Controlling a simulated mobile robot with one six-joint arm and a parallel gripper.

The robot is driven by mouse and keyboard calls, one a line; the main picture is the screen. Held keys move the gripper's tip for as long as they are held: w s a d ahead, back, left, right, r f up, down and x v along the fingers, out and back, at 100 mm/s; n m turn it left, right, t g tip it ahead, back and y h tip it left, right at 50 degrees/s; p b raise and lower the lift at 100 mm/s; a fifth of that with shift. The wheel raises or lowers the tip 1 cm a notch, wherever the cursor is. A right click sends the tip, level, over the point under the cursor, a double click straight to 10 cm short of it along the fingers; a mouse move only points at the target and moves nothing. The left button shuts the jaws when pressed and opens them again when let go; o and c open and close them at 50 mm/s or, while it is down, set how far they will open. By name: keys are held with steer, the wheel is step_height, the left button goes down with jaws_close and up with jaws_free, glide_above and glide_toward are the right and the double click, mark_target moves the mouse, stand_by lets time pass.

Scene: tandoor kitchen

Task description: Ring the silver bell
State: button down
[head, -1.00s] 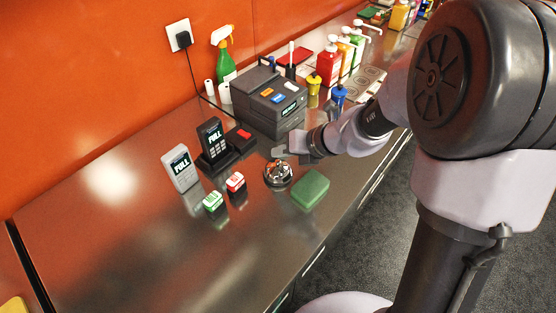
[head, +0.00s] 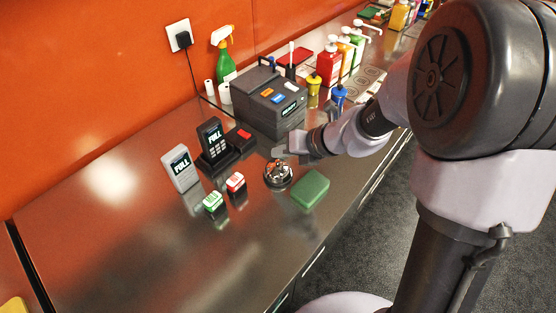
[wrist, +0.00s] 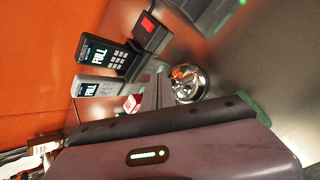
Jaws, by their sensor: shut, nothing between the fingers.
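The silver bell (head: 278,176) stands on the steel counter, in front of the dark machine. It also shows in the wrist view (wrist: 188,86), shiny and round, with a reddish patch on its top that may be a reflection. My gripper (head: 279,152) is just behind and above the bell in the head view, with its fingers together and nothing held. In the wrist view the closed fingers (wrist: 157,88) point beside the bell, to its left. I cannot tell the exact height gap; no contact is clear.
A green sponge-like block (head: 310,189) lies right of the bell. A grey card terminal (head: 181,168) and black keypad terminal (head: 212,143) stand behind. The counter's front left is bare.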

steer(key=shift+f, duration=0.1)
steer(key=shift+f+b, duration=0.3)
steer(key=shift+f, duration=0.05)
steer(key=shift+f+b, duration=0.35)
steer(key=shift+f, duration=0.1)
stand_by(0.7)
steer(key=shift+r, duration=0.1)
steer(key=shift+r+p, duration=0.8)
steer(key=shift+p, duration=0.1)
step_height(320, 180, up, 5)
steer(key=p, duration=0.5)
